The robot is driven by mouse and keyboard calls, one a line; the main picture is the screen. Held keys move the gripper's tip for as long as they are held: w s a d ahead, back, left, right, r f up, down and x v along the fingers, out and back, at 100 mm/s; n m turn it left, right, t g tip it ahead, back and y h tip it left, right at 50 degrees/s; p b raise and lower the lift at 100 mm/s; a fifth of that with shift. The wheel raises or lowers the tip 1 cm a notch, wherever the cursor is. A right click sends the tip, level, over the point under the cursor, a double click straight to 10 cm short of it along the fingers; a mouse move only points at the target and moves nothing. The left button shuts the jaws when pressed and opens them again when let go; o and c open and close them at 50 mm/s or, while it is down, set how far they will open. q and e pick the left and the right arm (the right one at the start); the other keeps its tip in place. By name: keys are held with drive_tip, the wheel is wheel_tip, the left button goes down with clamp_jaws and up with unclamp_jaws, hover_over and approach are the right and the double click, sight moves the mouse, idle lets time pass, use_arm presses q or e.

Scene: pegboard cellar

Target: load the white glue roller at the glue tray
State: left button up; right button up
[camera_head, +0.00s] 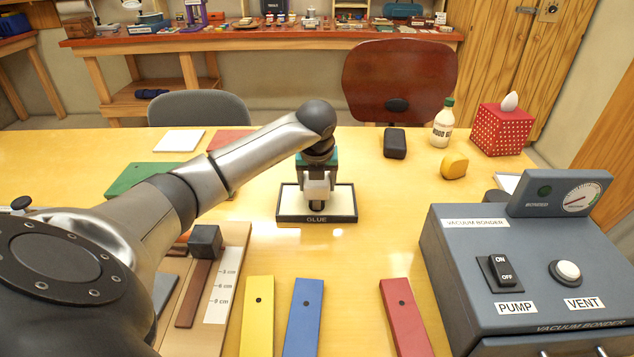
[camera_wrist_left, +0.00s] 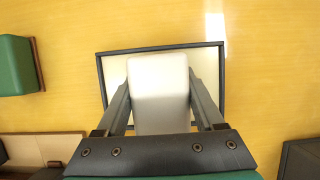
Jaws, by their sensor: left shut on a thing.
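The white glue roller (camera_wrist_left: 158,95) is between the two fingers of my left gripper (camera_wrist_left: 160,100), which is shut on it. In the head view the left gripper (camera_head: 318,186) points down over the glue tray (camera_head: 286,207). The tray has a black rim, a pale inside and the label "GLUE" on its front. In the wrist view the tray's dark rim (camera_wrist_left: 160,49) frames the roller. The roller's underside is hidden, so I cannot tell whether it touches the glue. My right gripper is not in view.
The grey vacuum bonder (camera_head: 450,255) stands at the right. Yellow (camera_head: 258,325), blue (camera_head: 304,325) and red (camera_head: 405,325) strips lie in front. A black block (camera_head: 395,143), glue bottle (camera_head: 443,124) and tissue box (camera_head: 502,132) stand behind. Table right of the tray is clear.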

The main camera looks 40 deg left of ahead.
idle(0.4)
use_arm(q)
drive_tip(key=shift+r+p, duration=2.8)
drive_tip(key=shift+r, duration=0.75)
